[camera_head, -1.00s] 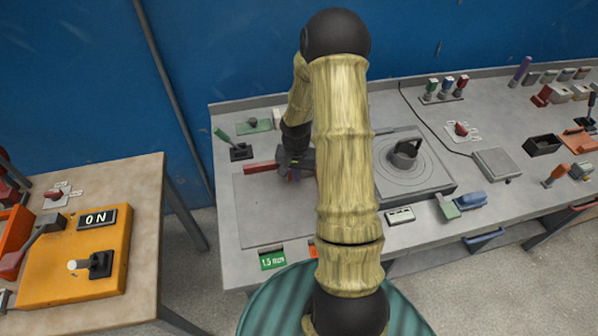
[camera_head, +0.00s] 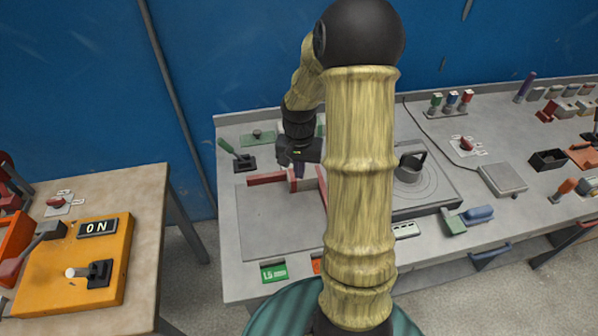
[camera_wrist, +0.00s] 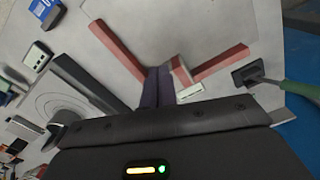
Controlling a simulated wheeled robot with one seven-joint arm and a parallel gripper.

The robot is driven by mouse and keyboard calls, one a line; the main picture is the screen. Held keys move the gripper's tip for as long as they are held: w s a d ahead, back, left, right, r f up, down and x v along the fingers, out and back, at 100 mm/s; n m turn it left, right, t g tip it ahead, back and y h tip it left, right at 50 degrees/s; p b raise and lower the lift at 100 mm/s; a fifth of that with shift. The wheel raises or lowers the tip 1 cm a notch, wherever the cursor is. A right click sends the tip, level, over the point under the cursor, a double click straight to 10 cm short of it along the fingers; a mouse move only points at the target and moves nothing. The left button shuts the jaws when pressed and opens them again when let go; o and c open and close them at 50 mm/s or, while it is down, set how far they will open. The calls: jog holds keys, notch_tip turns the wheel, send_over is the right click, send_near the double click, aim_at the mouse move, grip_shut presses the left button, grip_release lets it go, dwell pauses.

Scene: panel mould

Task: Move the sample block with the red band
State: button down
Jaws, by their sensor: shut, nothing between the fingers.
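The sample block with the red band (camera_wrist: 181,72) is pale with a red stripe. In the wrist view it stands on the grey plate beside the inner end of one red bar (camera_wrist: 220,63). It is small in the head view (camera_head: 292,184), just below my fingers. My gripper (camera_wrist: 158,74) has its dark purple fingers shut together with nothing between them. The fingertips are just beside the block, left of it in the wrist view. I cannot tell whether they touch it. In the head view my gripper (camera_head: 298,173) points down over the plate's back edge.
A second red bar (camera_wrist: 118,48) lies left of the fingers. The grey plate (camera_head: 275,222) is bare toward the front. A green-handled lever (camera_head: 240,160) stands at its back left. A round turntable device (camera_head: 425,190) is to the right.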

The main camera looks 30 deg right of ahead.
jog(key=s+a+r+n+t, duration=0.1)
jog(key=s+a+r+n, duration=0.2)
jog(key=s+a, duration=0.2)
jog(key=s+a+r+n+t, duration=0.1)
jog(key=s+a+r+n, duration=0.2)
jog(key=s+a, duration=0.3)
jog(key=shift+s+a+r+n+t, duration=0.2)
jog(key=shift+a+r+n+t, duration=0.2)
jog(key=shift+a+n, duration=0.45)
